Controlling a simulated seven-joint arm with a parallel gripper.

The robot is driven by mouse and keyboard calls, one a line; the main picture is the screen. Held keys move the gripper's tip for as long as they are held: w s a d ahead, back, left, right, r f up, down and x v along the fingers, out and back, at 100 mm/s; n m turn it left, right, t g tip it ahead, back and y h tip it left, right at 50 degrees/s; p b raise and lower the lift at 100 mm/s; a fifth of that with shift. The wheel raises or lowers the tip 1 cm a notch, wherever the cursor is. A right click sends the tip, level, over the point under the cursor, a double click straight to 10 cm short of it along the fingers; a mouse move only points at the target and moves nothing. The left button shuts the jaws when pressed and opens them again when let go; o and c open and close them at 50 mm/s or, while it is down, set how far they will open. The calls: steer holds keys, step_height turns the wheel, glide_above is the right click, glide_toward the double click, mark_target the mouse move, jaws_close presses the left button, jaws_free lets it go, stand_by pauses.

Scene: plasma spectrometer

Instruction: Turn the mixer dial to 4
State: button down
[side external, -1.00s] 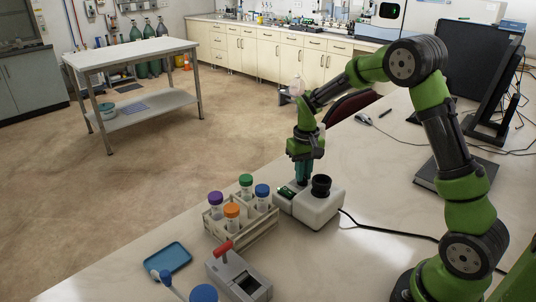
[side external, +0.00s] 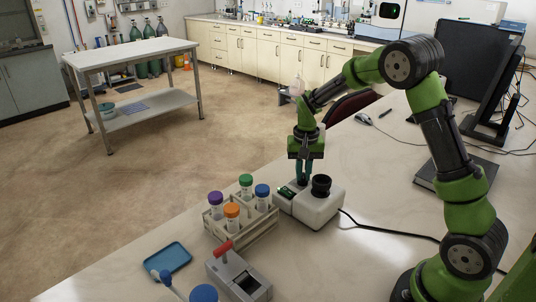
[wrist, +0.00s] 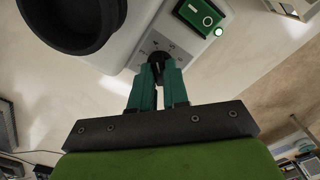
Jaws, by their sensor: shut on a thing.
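The mixer (side external: 316,211) is a white box on the bench with a round black cup (side external: 321,183) on top. The small black mixer dial (wrist: 158,57) sits between my teal fingertips. My gripper (side external: 303,181) points down at the mixer and is shut on the dial, as the wrist view also shows (wrist: 160,68). Scale marks show around the dial, but its setting is too small to read.
A rack (side external: 243,229) of capped tubes stands left of the mixer. A grey device with a red handle (side external: 238,276) and a blue tray (side external: 168,257) lie nearer the front. A black cable (side external: 388,231) runs right from the mixer. A monitor stands at right.

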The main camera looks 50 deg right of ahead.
mark_target(303, 175)
steer(key=c, duration=1.1)
jaws_free()
step_height(303, 175, up, 17)
steer(key=shift+f, duration=0.1)
